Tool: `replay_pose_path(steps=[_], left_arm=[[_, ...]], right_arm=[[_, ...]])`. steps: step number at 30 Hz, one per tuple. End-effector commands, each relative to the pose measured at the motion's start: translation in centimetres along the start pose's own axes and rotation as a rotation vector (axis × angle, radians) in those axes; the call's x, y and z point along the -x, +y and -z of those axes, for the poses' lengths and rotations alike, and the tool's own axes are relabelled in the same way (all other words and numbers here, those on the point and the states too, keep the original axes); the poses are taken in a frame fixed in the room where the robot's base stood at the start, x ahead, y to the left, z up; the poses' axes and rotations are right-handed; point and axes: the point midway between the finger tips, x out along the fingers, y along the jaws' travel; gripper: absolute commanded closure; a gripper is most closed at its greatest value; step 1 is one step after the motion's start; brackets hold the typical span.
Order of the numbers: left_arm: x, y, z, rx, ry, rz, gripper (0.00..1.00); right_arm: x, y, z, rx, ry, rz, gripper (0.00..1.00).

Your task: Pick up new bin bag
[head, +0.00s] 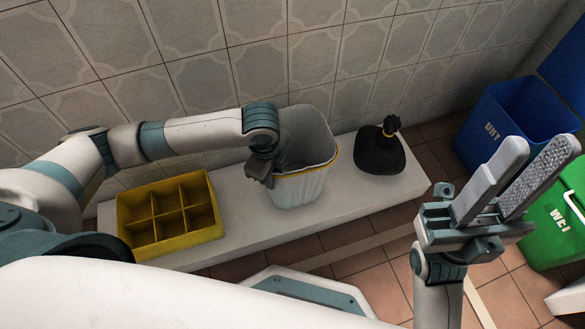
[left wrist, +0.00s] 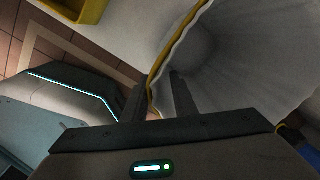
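A white bin (head: 298,190) with a pale liner (head: 305,135) and a yellow band at its rim stands on the white ledge. My left gripper (head: 262,172) is at the bin's left rim. In the left wrist view its fingers (left wrist: 156,100) are apart, with the yellow rim (left wrist: 153,82) passing between them; I cannot tell whether they touch it. No separate new bin bag can be made out. My right gripper (head: 515,180) is raised, open and empty.
A yellow box (head: 165,252) with empty-looking compartments sits left on the white ledge (head: 345,200). A blue bin (head: 500,125) and a green bin (head: 545,240) stand on the tiled floor at right. A tiled wall runs behind the ledge.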

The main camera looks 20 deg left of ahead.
Motion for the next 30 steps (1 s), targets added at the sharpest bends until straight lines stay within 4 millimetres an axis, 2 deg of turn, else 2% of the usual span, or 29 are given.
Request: replay_pose_path(steps=[1, 6, 22, 23, 25, 26, 30], left_arm=[[-1.1, 0.1, -0.1, 0.0, 0.0, -0.001, 0.75], [-2.6, 0.1, -0.1, 0.001, -0.001, 0.001, 0.75], [-2.7, 0.1, -0.1, 0.0, -0.001, 0.001, 0.75], [-2.7, 0.1, -0.1, 0.0, -0.001, 0.001, 0.79], [-2.7, 0.1, -0.1, 0.0, -0.001, 0.001, 0.96], [-2.7, 0.1, -0.1, 0.0, -0.001, 0.001, 1.0], [-2.7, 0.1, -0.1, 0.0, -0.001, 0.001, 1.0]], right_arm=[[-0.5, -0.1, 0.2, -0.007, 0.038, -0.004, 0.69], [-0.9, -0.3, -0.1, -0.017, 0.052, -0.005, 0.69], [-1.0, -0.3, -0.1, -0.019, 0.051, -0.006, 0.69], [-1.0, -0.3, -0.2, -0.019, 0.051, -0.006, 0.69], [-1.0, -0.3, -0.2, -0.019, 0.051, -0.006, 0.69], [-1.0, -0.3, -0.2, -0.019, 0.051, -0.006, 0.69], [-1.0, -0.3, -0.2, -0.018, 0.05, -0.005, 0.69]])
